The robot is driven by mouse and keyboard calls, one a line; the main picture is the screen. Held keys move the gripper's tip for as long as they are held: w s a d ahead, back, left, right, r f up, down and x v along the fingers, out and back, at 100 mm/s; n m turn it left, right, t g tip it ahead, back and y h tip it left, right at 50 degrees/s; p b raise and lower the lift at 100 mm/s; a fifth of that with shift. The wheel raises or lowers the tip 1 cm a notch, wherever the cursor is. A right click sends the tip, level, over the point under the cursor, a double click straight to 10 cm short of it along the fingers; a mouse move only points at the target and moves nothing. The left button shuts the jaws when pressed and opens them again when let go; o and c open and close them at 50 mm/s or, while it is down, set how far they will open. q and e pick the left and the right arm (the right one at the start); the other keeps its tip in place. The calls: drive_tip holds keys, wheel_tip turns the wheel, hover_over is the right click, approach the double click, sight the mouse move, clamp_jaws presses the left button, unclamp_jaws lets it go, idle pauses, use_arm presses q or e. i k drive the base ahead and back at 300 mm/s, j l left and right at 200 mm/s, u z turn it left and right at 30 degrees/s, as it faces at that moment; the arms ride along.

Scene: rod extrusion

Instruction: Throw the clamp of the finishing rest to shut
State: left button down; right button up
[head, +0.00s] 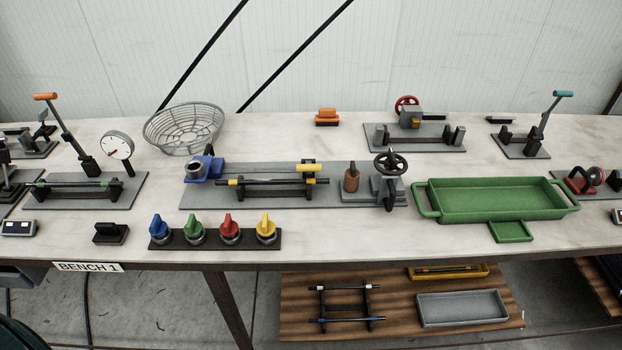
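No label tells which fixture is the finishing rest. A green-marked dark rod (80,184) lies on a rest on that plate. At the right, a lever with a teal handle (563,94) also stands raised on its own small plate (520,151). In the middle, a yellow handle (309,168) lies level just behind a yellow-marked rod (272,181) on a rest. Neither of my grippers is in view.
A dial gauge (117,146), wire basket (158,140), handwheel (390,163), row of coloured knobs (194,231) and green tray (560,188) occupy the bench (340,235). A lower wooden shelf (400,300) holds a rod rack and trays.

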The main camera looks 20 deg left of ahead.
sight(308, 166)
drive_tip(key=k+l+u, duration=0.2)
drive_tip(key=l, duration=0.15)
drive_tip(key=l+u, duration=0.15)
drive_tip(key=l, duration=0.2)
drive_tip(key=k+l+u, duration=0.2)
drive_tip(key=l+u, duration=0.2)
drive_tip(key=l, duration=0.25)
drive_tip(key=k, duration=0.05)
